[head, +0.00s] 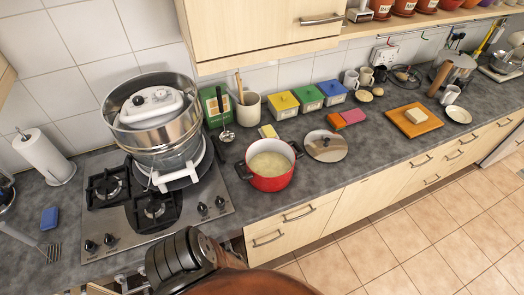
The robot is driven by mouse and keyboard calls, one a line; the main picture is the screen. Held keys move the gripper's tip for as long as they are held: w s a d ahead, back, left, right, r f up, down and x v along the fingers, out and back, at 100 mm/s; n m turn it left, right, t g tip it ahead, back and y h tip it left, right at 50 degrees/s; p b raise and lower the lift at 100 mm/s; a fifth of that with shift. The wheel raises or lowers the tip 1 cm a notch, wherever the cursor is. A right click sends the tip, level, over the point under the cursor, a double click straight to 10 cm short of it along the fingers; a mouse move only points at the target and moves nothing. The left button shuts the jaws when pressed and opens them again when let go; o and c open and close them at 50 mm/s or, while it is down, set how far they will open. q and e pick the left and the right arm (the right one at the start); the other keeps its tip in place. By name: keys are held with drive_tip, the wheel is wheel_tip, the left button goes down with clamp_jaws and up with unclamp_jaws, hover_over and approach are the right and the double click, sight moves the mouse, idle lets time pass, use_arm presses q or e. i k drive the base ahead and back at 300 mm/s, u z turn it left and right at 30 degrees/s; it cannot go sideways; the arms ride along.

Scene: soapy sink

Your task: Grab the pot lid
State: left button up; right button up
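The pot lid (337,153) is a round, greyish lid with a pale rim and a small dark knob. It lies on the dark grey counter, just right of the red pot (270,183) and apart from any gripper. The red pot has dark side handles and pale yellowish contents, and it stands uncovered near the counter's front edge.
A steel gas hob (197,226) is at left, with a large steel pot (150,150) at its back. Orange and pink sponges (352,116) and several coloured boxes (283,106) stand behind the lid. A wooden board (410,129) is farther right. Counter between lid and board is clear.

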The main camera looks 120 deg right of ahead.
sight(324, 145)
drive_tip(key=u, duration=0.05)
drive_tip(key=i, duration=0.25)
drive_tip(key=z, duration=4.75)
